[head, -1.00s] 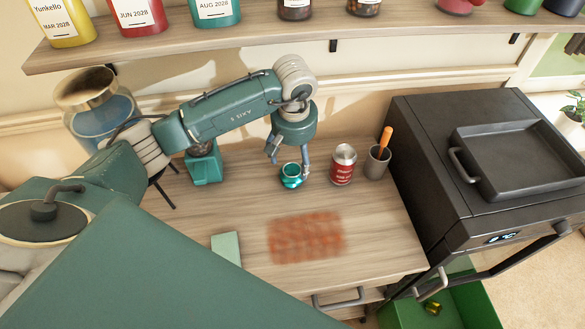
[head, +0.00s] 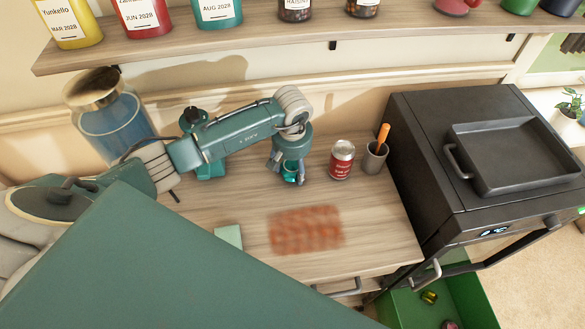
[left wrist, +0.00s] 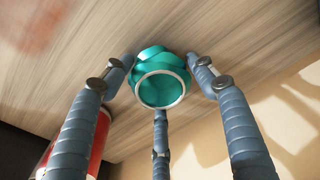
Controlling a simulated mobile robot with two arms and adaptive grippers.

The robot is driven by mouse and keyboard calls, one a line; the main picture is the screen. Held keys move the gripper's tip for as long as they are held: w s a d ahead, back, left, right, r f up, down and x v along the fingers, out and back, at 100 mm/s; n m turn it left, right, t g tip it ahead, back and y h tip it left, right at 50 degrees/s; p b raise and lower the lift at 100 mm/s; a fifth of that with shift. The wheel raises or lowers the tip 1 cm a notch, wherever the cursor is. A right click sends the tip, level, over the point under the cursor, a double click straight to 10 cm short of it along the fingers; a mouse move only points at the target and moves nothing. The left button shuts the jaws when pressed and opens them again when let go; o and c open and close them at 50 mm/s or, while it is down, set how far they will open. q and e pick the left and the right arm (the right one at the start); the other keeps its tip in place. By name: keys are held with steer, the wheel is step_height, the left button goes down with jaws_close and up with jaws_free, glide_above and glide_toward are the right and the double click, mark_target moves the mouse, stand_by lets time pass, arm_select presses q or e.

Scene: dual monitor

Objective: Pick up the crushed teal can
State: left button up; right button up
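The crushed teal can (head: 291,170) stands on the wooden worktop, partly hidden by my left gripper (head: 289,174). In the left wrist view the can (left wrist: 158,80) shows its pale round rim and crumpled teal sides. The three blue-grey fingers of my left gripper (left wrist: 159,75) stand around it, one at each side and one below in the picture. The fingers are spread, with the can between them; whether the tips touch it I cannot tell. The can appears to rest on the worktop. My right gripper is not in view.
A red and silver can (head: 342,159) stands close to the right of my left gripper, beside a grey cup (head: 374,159) with an orange-handled tool. A shelf (head: 290,45) with jars hangs behind; a black appliance (head: 430,180) stands right.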

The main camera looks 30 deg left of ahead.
arm_select(q)
steer(key=c, duration=0.3)
steer(key=shift+c, duration=0.2)
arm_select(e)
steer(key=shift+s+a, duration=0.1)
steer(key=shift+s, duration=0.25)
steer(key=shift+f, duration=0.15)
